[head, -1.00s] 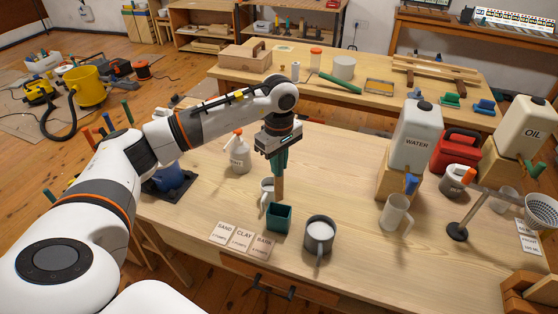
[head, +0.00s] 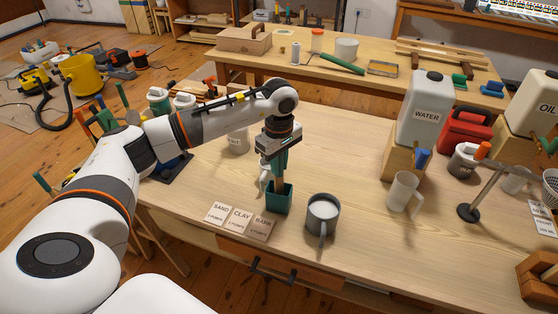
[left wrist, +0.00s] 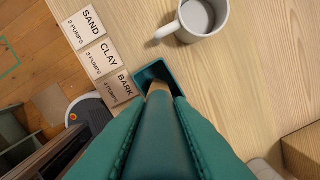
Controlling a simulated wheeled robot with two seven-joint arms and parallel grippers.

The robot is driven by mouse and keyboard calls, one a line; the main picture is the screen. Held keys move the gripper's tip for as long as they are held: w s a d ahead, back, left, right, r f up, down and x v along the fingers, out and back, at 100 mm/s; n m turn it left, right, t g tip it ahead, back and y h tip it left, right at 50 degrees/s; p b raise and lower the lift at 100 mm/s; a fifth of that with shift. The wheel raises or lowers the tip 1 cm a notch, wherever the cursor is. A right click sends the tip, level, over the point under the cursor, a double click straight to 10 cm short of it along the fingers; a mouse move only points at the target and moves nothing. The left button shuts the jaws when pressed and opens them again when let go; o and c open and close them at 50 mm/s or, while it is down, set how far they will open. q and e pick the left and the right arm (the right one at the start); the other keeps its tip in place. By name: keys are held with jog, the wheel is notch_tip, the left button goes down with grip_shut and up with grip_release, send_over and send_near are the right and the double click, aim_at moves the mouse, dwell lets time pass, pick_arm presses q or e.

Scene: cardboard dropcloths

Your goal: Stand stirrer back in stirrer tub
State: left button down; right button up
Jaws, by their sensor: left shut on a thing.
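Whether the tip touches the tub's floor is hidden. My right gripper is not in view.
Cards for sand, clay and bark (head: 241,220) lie left of the tub. A grey mug (head: 322,216) stands close on its right. A white jug (head: 402,192) and the water container (head: 425,108) stand further right. The table between mug and jug is clear.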

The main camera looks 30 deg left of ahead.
pick_arm(q)
jog(key=shift+f, duration=0.6)
jog(key=c, duration=0.7)
grip_release()
jog(key=shift+r+p, duration=2.6)
jog(key=shift+r, duration=2)
jog(key=shift+f, duration=0.1)
